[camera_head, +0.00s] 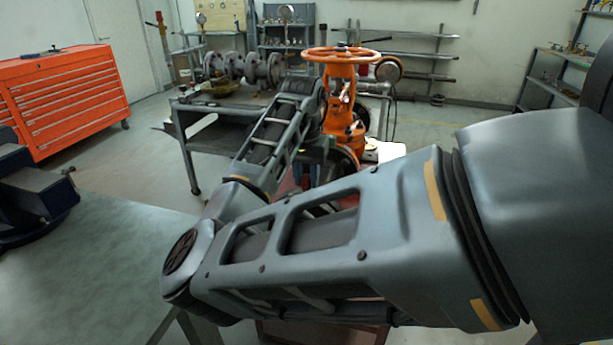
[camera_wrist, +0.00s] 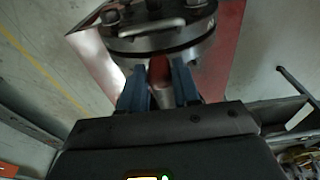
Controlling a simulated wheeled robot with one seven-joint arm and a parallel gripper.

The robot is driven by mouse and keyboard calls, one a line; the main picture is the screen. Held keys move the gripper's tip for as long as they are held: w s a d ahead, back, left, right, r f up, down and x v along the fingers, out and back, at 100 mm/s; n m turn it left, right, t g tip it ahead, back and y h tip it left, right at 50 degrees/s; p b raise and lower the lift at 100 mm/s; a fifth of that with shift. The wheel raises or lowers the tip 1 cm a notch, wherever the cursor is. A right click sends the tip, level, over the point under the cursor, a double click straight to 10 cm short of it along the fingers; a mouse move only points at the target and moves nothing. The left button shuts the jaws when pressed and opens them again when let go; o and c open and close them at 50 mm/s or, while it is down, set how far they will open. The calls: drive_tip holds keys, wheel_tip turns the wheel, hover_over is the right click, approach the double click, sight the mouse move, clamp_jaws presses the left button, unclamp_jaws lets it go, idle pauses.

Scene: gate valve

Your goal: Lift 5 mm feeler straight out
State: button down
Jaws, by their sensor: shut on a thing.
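The feeler (camera_wrist: 160,75) shows in the wrist view as a small piece with a reddish-brown end and a pale, metallic-looking lower part. My gripper (camera_wrist: 159,78) is shut on it, with a blue finger on each side. The feeler's far end meets the rim of a round steel flange pair (camera_wrist: 165,42) in the picture. I cannot tell whether its tip is inside the gap between the flanges. In the head view, the orange gate valve (camera_head: 343,100) stands beyond my arm. My arm hides the gripper and the feeler there.
The valve's orange handwheel (camera_head: 342,55) is on top. A grey workbench (camera_head: 215,102) with flanged metal parts is behind my arm. An orange tool cabinet (camera_head: 65,95) stands at the left. A reddish surface (camera_wrist: 222,60) lies beneath the flanges. Open floor lies between cabinet and bench.

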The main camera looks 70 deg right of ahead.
drive_tip(key=shift+r+p, duration=2.5)
drive_tip(key=shift+r, duration=0.25)
